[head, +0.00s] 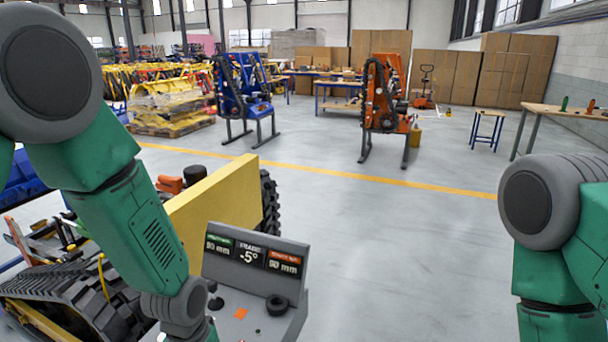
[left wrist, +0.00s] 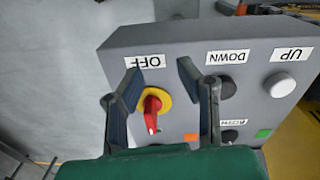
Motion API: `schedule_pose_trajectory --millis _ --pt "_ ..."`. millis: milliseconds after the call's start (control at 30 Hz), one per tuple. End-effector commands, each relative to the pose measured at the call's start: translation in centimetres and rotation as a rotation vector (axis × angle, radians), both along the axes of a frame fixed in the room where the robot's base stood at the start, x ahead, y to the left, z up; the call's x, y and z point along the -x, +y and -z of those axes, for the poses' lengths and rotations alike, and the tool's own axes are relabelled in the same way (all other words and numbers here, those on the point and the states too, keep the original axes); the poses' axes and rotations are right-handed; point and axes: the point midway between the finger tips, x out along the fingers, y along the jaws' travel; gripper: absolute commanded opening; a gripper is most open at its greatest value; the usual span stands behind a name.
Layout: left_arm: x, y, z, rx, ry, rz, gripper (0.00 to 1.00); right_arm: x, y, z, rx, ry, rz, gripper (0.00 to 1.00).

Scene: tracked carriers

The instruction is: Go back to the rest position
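My left arm (head: 140,220) reaches down to a grey control box (head: 255,317) on a tracked carrier at the lower left of the head view. In the left wrist view my left gripper (left wrist: 158,72) is open. Its two fingers stand either side of a red rotary switch (left wrist: 151,110) on a yellow disc, labelled OFF. The switch shows between the fingers; neither finger is seen gripping it, and I cannot tell how close they are. My right arm (head: 560,230) is at the right edge of the head view; its gripper is out of frame.
The box bears a display (head: 253,254) with three readings, the middle one -5°. Push buttons labelled DOWN (left wrist: 226,87) and UP (left wrist: 279,85) are beside the switch. A yellow panel (head: 212,205) and black tracks (head: 70,295) are close to my left arm. Open floor (head: 400,250) lies ahead.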

Motion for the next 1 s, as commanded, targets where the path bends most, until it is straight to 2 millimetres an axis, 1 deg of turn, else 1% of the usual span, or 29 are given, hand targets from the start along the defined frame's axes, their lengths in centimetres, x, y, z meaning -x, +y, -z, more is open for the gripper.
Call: schedule_pose_trajectory --millis 33,67,100,167,200,333,367,400,467,500,533,567,767,900,1000 --pt "3.5 1.7 2.9 0.005 0.024 -0.040 0.31 0.0 0.0 0.0 0.000 0.000 0.000 0.40" --pt "5.1 2.5 4.2 0.008 0.026 -0.060 0.31 0.0 0.0 0.0 0.000 0.000 0.000 0.40" --pt "7.3 3.5 5.6 0.009 0.026 -0.087 0.31 0.0 0.0 0.0 0.000 0.000 0.000 0.40" --pt "10.4 4.9 7.2 0.008 0.026 -0.123 0.31 0.0 0.0 0.0 0.000 0.000 0.000 0.40" --pt "12.4 5.7 8.0 0.005 0.026 -0.145 0.31 0.0 0.0 0.0 0.000 0.000 0.000 0.40" --pt "18.4 8.0 9.4 -0.012 0.025 -0.208 0.31 0.0 0.0 0.0 0.000 0.000 0.000 0.40" --pt "19.7 8.4 9.6 -0.017 0.025 -0.222 0.31 0.0 0.0 0.0 0.000 0.000 0.000 0.40" --pt "21.5 9.1 9.6 -0.024 0.025 -0.239 0.31 0.0 0.0 0.0 0.000 0.000 0.000 0.40" --pt "24.0 10.0 9.5 -0.037 0.025 -0.265 0.31 0.0 0.0 0.0 0.000 0.000 0.000 0.40" --pt "25.6 10.5 9.4 -0.046 0.026 -0.281 0.31 0.0 0.0 0.0 0.000 0.000 0.000 0.40" --pt "24.4 10.2 10.8 -0.041 0.008 -0.268 0.31 -0.1 0.0 1.4 0.000 -0.001 0.000 0.40" --pt "24.1 10.1 11.7 -0.041 0.003 -0.263 0.31 -0.1 0.0 2.3 0.000 -0.002 0.000 0.40" --pt "23.2 9.8 16.3 -0.044 -0.013 -0.236 0.31 0.0 0.0 7.1 0.000 0.000 0.000 0.40" --pt "22.7 9.6 20.0 -0.045 -0.028 -0.213 0.31 0.0 0.0 10.9 0.000 0.000 0.000 0.40" --pt "22.3 9.4 22.3 -0.046 -0.037 -0.199 0.31 0.1 0.1 13.3 0.000 0.000 0.000 0.40"
